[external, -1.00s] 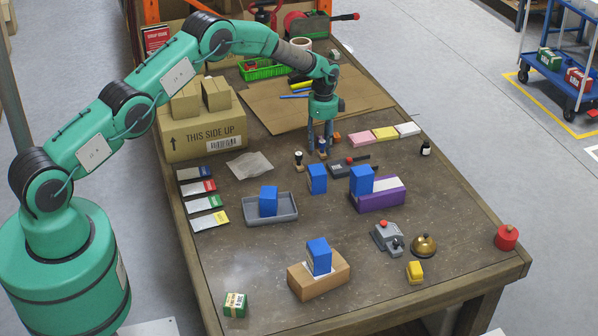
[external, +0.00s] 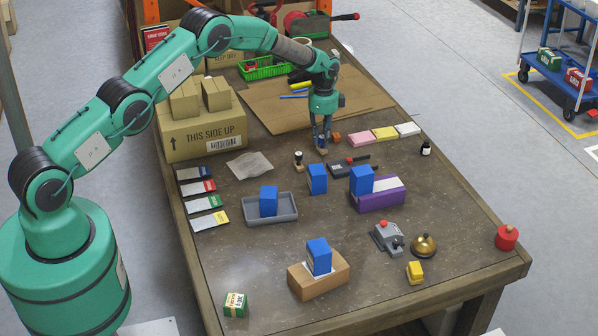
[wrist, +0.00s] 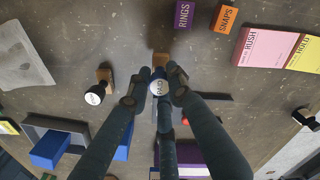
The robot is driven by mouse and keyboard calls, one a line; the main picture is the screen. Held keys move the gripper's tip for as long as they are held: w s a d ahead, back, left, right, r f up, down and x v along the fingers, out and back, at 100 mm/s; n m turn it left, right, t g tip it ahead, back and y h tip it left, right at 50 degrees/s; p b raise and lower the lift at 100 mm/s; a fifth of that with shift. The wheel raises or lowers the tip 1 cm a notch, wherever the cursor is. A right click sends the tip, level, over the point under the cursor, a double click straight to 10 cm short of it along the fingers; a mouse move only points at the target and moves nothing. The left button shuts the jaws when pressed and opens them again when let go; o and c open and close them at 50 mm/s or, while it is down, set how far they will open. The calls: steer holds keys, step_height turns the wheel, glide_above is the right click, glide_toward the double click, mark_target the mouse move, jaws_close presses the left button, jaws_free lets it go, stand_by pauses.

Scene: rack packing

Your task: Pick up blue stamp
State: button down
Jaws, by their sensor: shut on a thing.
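The blue stamp (wrist: 158,87) has a pale round top and a wooden base. My gripper (wrist: 153,86) is shut around its handle in the wrist view. In the external view my gripper (external: 322,140) points straight down at the table, and its fingers hide most of the stamp; only the stamp's wooden base (external: 322,152) shows below them. I cannot tell whether the base touches the table. A second stamp, with a black handle (external: 298,156), stands upright just to the left, apart from my fingers; it also shows in the wrist view (wrist: 95,95).
A dark device (external: 345,170) lies close in front of my gripper. A blue box (external: 317,179) stands nearby, with others on a grey tray (external: 284,217), a purple box (external: 380,200) and a brown box (external: 325,282). Pink, yellow and white pads (external: 360,139) lie right.

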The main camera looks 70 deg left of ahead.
mark_target(322, 137)
steer(key=shift+r, duration=4)
steer(key=shift+s, duration=0.1)
